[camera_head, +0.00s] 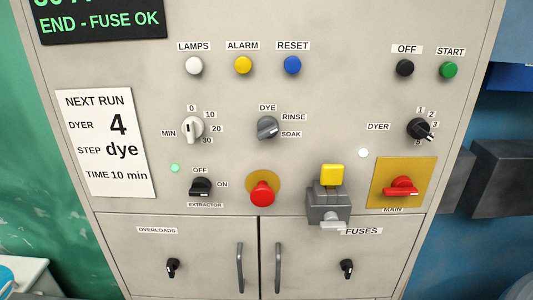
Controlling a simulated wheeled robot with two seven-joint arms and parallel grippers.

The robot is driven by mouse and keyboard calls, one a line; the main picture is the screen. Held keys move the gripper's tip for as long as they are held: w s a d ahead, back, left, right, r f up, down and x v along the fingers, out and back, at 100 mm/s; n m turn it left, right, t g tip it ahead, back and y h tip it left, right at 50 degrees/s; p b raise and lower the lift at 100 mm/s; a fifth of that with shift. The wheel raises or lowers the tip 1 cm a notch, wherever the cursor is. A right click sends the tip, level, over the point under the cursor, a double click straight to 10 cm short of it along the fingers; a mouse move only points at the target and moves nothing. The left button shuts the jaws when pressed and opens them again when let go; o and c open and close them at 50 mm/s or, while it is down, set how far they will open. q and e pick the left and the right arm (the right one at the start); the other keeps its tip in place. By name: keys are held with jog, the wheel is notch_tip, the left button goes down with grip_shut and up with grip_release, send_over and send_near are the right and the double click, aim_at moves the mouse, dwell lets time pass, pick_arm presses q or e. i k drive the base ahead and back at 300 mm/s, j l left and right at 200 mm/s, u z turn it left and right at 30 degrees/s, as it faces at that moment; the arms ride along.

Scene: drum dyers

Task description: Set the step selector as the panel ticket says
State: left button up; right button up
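The step selector (267,128) is a grey rotary knob in the upper middle of the panel. Labels DYE above it, RINSE at its upper right and SOAK at its lower right surround it. Its ridge looks slanted towards the right-hand labels, but I cannot tell its exact setting. The panel ticket (108,145) is a white sheet at the left reading NEXT RUN, DYER 4, STEP dye, TIME 10 min. Neither of my grippers is in view.
The time knob (192,129) is left of the selector and the black dyer knob (420,129) is far right. A red mushroom button (262,193) sits below the selector. A grey block with a yellow top (330,190) juts out lower right. The space before the selector is clear.

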aim_at(268, 128)
jog(key=k+l+u, duration=0.35)
jog(key=k+l, duration=0.25)
jog(key=k+l+u, duration=0.3)
jog(key=k+l, duration=0.15)
jog(key=k, duration=0.2)
